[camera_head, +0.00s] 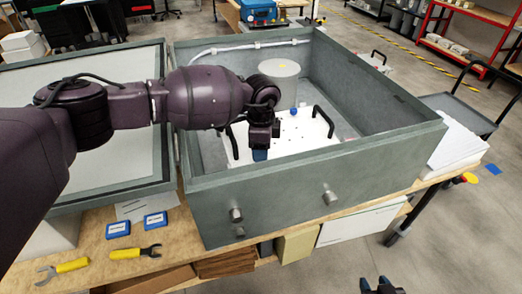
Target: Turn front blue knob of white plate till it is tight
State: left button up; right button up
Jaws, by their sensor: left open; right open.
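The white plate (300,132) lies inside the grey-green analyser box, with black handles at its left and right. The front blue knob (260,155) shows at the plate's front left, directly below my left gripper (262,147). My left gripper points down at this knob, and its fingers hide the knob's upper part. The gripper is open; I cannot tell whether the fingers touch the knob. My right gripper (383,287) is open and empty at the bottom edge, away from the box.
The box walls (310,185) surround the plate. The framed lid (115,150) lies left, under my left arm. Two yellow-handled wrenches (135,253) and two blue boxes (155,220) lie on the wooden bench in front.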

pick_arm(q)
jog(key=shift+f, duration=1.05)
jog(key=c, duration=0.9)
jog(key=shift+c, duration=0.2)
